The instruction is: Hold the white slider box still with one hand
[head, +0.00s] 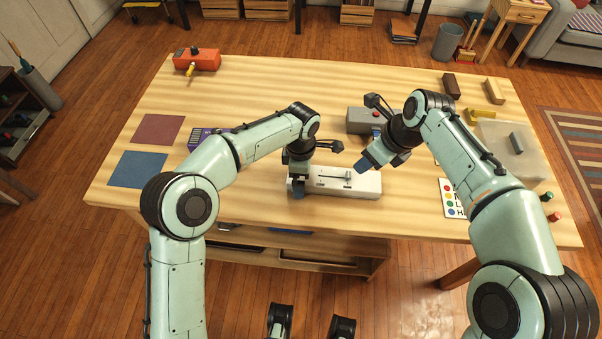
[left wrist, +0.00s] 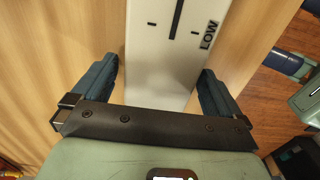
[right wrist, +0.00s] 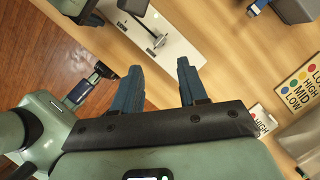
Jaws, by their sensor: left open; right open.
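The white slider box (head: 335,190) lies flat near the table's front edge, with its slot and small lever on top. It also shows in the left wrist view (left wrist: 165,65), marked LOW, and in the right wrist view (right wrist: 178,42). My left gripper (head: 298,188) is at the box's left end. In the left wrist view its open fingers (left wrist: 158,70) stand on either side of the box; I cannot tell whether either touches it. My right gripper (head: 370,161) is open and empty, above and behind the box's right end; its fingers show in the right wrist view (right wrist: 158,68).
A card with coloured dots (head: 453,198) lies to the right. An orange box (head: 197,60), a red mat (head: 158,129) and a blue mat (head: 138,169) are at left. The table's back middle is clear.

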